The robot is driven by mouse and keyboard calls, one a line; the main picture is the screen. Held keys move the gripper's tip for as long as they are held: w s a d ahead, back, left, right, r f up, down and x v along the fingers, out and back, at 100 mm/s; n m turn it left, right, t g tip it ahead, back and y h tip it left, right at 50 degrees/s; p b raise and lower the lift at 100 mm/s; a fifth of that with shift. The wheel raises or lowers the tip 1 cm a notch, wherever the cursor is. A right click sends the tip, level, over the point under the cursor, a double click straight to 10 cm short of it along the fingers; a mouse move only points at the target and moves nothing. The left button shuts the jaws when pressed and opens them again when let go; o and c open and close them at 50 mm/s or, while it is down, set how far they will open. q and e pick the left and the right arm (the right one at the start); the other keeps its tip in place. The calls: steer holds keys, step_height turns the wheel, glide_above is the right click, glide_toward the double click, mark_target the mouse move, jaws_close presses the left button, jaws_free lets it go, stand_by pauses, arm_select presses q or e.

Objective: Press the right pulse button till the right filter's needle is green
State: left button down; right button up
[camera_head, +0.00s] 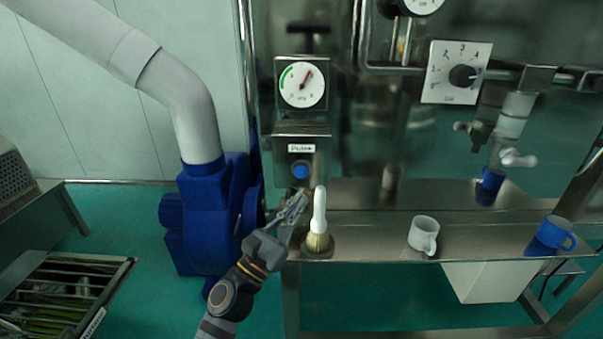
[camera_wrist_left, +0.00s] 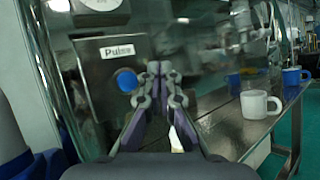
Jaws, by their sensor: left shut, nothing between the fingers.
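The blue pulse button (camera_head: 300,170) sits on a steel box under a "Pulse" label (camera_head: 302,148). It also shows in the left wrist view (camera_wrist_left: 126,80), just left of my fingertips. Above it is a round white gauge (camera_head: 302,85) with a green arc at its upper left. Its red needle points up and right, outside the green arc. My left gripper (camera_head: 300,197) is shut and empty, a little below the button in the head view. In the left wrist view its fingertips (camera_wrist_left: 158,70) appear beside the button; I cannot tell whether they touch it. My right gripper is not in view.
A white-handled brush (camera_head: 319,218) stands on the steel shelf (camera_head: 375,244) close right of my left gripper. A white mug (camera_head: 423,235) and a blue mug (camera_head: 556,232) stand farther right. A blue motor housing (camera_head: 213,210) is at the left. A dial (camera_head: 456,73) is at upper right.

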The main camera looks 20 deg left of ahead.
arm_select(q)
steer(key=shift+w, duration=0.1)
glide_toward(307, 168)
step_height(307, 168, up, 3)
steer(key=w+d, duration=0.2)
steer(key=d, duration=0.1)
steer(key=shift+w+a+b, duration=0.35)
steer(key=shift+w+b, duration=0.15)
steer(key=shift+w, duration=0.3)
steer(key=shift+w, duration=0.15)
stand_by(0.6)
steer(key=shift+w+a, duration=0.1)
steer(key=shift+w, duration=0.15)
steer(key=shift+w+a+b, duration=0.15)
steer(key=shift+w+b, duration=0.2)
steer(key=shift+w, duration=0.1)
stand_by(0.7)
steer(key=shift+s, duration=0.1)
steer(key=shift+s+d, duration=0.25)
steer(key=shift+s, duration=0.55)
